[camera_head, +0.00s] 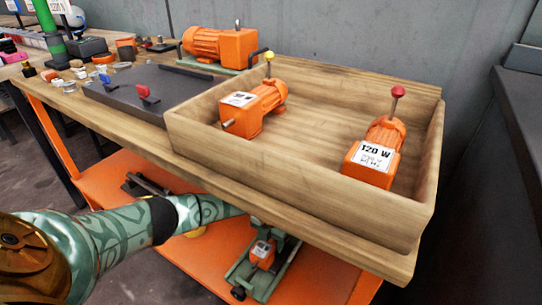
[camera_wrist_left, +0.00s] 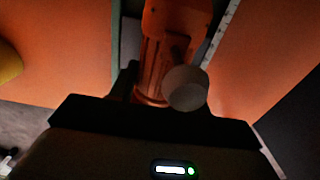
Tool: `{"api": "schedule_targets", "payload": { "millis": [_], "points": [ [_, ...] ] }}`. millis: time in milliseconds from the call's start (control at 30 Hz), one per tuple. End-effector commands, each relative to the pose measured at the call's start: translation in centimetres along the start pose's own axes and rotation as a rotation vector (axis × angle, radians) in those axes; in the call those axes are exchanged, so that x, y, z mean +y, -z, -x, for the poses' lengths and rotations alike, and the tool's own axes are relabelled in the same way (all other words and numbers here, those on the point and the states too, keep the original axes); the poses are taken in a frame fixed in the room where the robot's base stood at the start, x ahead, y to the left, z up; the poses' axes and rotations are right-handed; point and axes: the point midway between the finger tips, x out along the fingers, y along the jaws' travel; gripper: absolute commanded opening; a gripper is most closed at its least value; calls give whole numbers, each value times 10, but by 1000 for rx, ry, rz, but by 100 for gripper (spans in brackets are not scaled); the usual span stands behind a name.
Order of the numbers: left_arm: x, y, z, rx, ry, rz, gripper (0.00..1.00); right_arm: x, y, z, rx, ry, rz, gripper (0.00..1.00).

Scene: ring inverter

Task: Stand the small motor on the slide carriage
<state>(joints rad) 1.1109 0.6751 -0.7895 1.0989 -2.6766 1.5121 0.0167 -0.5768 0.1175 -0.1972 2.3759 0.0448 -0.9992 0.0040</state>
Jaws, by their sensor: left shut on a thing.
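The small motor (camera_head: 262,254) is orange with a pale label and shows over the lower orange shelf, below the tabletop's front edge. In the left wrist view its orange body (camera_wrist_left: 163,65) and a pale round knob (camera_wrist_left: 186,88) fill the middle. A green slide (camera_head: 252,284) with rails and a dark end knob lies under the motor; whether they touch I cannot tell. My left gripper (camera_wrist_left: 163,92) is shut on the motor, probably at its knobbed stem. In the head view the tabletop and tray partly hide this gripper. My right gripper is out of view.
A wooden tray (camera_head: 315,184) overhangs above the slide, holding a yellow-knobbed motor (camera_head: 254,105) and a red-knobbed motor (camera_head: 376,155) marked 120 W. A dark panel (camera_head: 122,90) and a large orange motor (camera_head: 222,46) stand on the tabletop. The lower shelf (camera_head: 205,262) has bare room left of the slide.

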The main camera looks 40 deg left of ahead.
Motion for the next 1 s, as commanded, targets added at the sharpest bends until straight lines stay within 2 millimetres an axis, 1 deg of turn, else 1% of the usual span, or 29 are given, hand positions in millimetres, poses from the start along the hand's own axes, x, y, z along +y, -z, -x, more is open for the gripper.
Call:
{"api": "schedule_targets", "payload": {
  "millis": [167,200,267,767,867,1000],
  "points": [
    [0,-2,2,-4,2,0,0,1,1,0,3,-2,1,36],
    [0,-2,2,-4,2,0,56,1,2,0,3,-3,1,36],
    [0,-1,2,-3,1,0,72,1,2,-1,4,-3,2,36],
    [0,0,0,1,0,0,73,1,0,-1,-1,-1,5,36],
    [0,0,6,0,0,0,73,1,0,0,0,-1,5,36],
    [1,0,23,-2,-1,-1,73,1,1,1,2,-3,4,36]
  ]
}}
